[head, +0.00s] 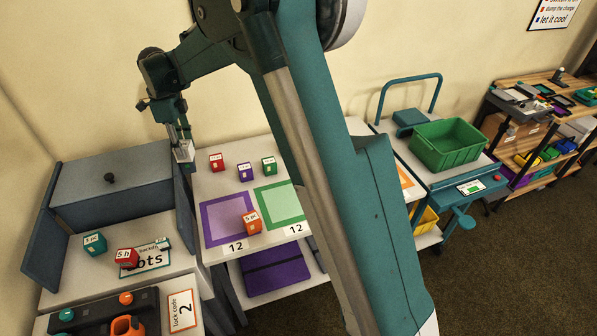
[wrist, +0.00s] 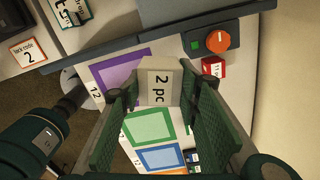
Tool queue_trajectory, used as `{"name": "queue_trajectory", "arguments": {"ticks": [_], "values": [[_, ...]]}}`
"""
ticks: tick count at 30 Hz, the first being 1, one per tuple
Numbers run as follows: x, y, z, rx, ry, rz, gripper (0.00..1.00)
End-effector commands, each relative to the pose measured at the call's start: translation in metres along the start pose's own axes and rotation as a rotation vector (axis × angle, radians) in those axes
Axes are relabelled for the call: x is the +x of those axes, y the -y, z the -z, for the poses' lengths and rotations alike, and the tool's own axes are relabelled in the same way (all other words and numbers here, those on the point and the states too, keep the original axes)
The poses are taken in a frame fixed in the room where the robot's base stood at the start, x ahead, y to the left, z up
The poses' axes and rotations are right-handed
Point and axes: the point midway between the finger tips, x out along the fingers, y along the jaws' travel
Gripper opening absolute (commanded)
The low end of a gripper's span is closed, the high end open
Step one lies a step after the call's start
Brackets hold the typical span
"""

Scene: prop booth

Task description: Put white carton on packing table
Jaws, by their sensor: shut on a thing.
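The white carton (wrist: 158,82), labelled "2 pc", sits between the fingers of my gripper (wrist: 160,92) in the wrist view. My gripper is shut on it. In the head view my gripper (head: 181,138) points down with the carton (head: 184,152) at its tip, near the back left of a white table and beside a grey upright panel. The white table (head: 208,184), likely the packing table, bears a purple-framed square (head: 207,228) and a green-framed square (head: 281,210). The carton appears above the surface; its exact height is unclear.
Red (head: 217,162), purple (head: 245,172) and green (head: 269,165) cubes stand at the table's back. An orange cube (head: 251,222) is near the front. A grey cabinet (head: 112,185) is left. A green crate (head: 450,146) rests on a cart at right. My arm hides the table's right part.

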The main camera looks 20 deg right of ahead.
Motion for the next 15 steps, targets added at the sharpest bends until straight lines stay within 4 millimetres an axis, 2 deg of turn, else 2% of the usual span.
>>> {"name": "queue_trajectory", "arguments": {"ticks": [1, 6, 15], "values": [[0.000, 0.011, 0.015, 0.021, 0.000, 0.000, 0.19], [0.000, 0.040, 0.059, 0.084, 0.000, 0.000, 0.19], [0.000, 0.085, 0.142, 0.197, 0.000, 0.000, 0.19]]}}
